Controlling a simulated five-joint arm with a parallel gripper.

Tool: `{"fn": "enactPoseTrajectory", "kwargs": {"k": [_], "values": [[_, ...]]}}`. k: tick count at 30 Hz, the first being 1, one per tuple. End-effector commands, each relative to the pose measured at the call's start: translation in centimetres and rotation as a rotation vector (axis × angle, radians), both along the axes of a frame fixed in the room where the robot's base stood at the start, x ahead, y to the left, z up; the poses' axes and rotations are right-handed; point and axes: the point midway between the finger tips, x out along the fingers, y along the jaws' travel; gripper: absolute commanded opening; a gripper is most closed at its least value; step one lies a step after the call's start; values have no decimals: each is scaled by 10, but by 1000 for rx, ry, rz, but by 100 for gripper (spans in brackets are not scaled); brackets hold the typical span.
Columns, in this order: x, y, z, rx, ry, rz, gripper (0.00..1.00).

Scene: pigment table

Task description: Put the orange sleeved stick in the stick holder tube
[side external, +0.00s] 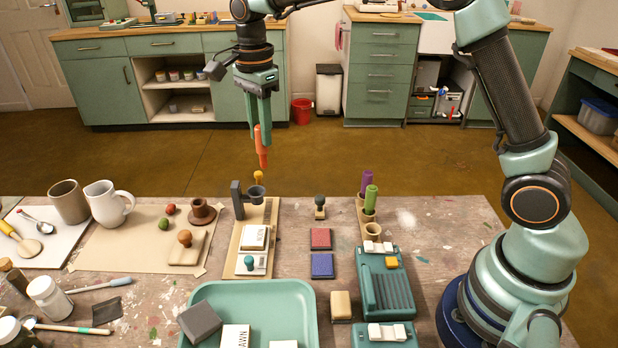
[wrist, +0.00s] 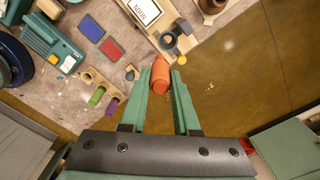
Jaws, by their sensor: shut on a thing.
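My gripper (side external: 262,118) is shut on the orange sleeved stick (side external: 262,155) and holds it upright, high above the far edge of the table. In the wrist view the stick (wrist: 160,75) sits between the two green fingers (wrist: 165,84). The stick holder (side external: 373,231) is a tan block at the right of the table in the side view. A purple stick (side external: 367,181) and a green stick (side external: 370,199) stand in it, and its front tube is empty. The holder also shows at the left in the wrist view (wrist: 87,76). The held stick is well clear of it.
A dark stand with a ring (side external: 239,202) rises on a board below my gripper. A small stamp (side external: 320,205), a red pad (side external: 320,238) and a blue pad (side external: 322,265) lie left of the holder. A teal device (side external: 385,292) sits in front of it.

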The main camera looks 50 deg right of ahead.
Motion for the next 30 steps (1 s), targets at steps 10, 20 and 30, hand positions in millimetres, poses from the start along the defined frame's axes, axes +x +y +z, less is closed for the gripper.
{"fn": "enactPoseTrajectory", "kwargs": {"k": [10,20,30], "values": [[15,18,-21,0,0,0,0],[14,17,-47,0,1,0,0],[14,17,-56,0,0,0,0]]}}
